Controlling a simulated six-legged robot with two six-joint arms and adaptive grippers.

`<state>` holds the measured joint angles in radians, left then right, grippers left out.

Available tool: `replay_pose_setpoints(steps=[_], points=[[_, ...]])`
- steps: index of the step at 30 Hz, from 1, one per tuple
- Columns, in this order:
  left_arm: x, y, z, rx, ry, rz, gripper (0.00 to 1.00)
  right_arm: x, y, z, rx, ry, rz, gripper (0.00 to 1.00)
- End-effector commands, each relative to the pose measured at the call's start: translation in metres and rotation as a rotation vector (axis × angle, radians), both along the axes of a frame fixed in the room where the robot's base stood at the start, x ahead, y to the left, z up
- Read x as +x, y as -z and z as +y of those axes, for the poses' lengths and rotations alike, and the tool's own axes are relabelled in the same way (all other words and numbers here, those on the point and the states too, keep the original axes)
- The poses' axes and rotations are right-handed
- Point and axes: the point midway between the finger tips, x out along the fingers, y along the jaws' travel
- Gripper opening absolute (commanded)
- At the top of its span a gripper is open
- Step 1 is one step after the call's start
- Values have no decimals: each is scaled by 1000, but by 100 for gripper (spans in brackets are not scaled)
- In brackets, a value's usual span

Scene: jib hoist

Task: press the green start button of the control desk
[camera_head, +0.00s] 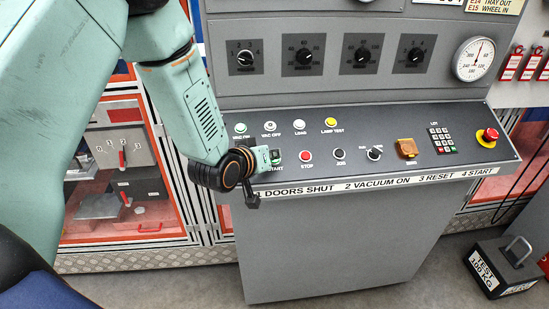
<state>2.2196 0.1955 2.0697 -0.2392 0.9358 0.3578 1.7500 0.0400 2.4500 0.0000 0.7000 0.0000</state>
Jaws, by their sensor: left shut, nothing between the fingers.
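The control desk (420,185) is a grey console with a sloped dark panel. The green start button (276,154) is at the left of the panel's lower row, above the partly covered START label. My left gripper (264,160) is shut and empty, with its tip right beside the start button at its left. The gripper hides part of the button and label, and I cannot tell whether it touches the button. My right gripper is not in view.
The red STOP button (306,155) and black JOG button (339,154) are to the right. A red mushroom button (488,135) is at the panel's right end. An orange cover (406,147) and a keypad (441,140) stand between. A test weight (503,266) stands on the floor.

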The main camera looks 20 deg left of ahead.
Motion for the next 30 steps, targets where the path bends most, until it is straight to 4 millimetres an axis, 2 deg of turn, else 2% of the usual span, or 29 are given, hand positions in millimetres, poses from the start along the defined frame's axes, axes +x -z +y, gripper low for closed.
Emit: replay_pose_setpoints(steps=[14, 24, 30], points=[[0, 2, 0, 0, 1, 4, 0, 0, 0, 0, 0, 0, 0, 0], [-5, -13, -3, 0, 0, 3, 0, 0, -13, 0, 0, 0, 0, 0], [-6, -14, -3, 0, 0, 2, 0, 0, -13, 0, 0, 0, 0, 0]])
